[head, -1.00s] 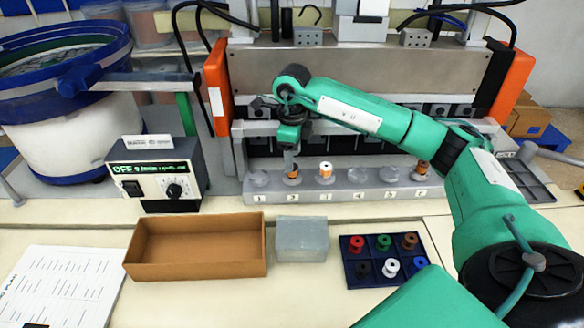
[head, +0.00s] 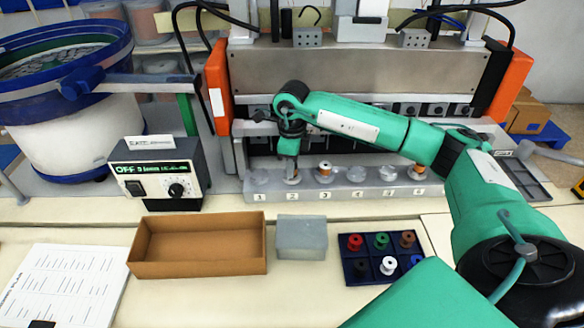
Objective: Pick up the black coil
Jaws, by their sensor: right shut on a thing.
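The black coil (head: 292,180), a copper-wound spool with dark flanges, stands at position 2 of the grey numbered rail. My right gripper (head: 291,167) points down over it and is shut on it; the gripper hides most of the coil. The coil is still at the rail. My left gripper is not in view.
A dark blue tray (head: 378,257) holds several colored spools. An open cardboard box (head: 197,268) and a grey block (head: 301,255) stand in front. The winding machine (head: 340,75) rises behind.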

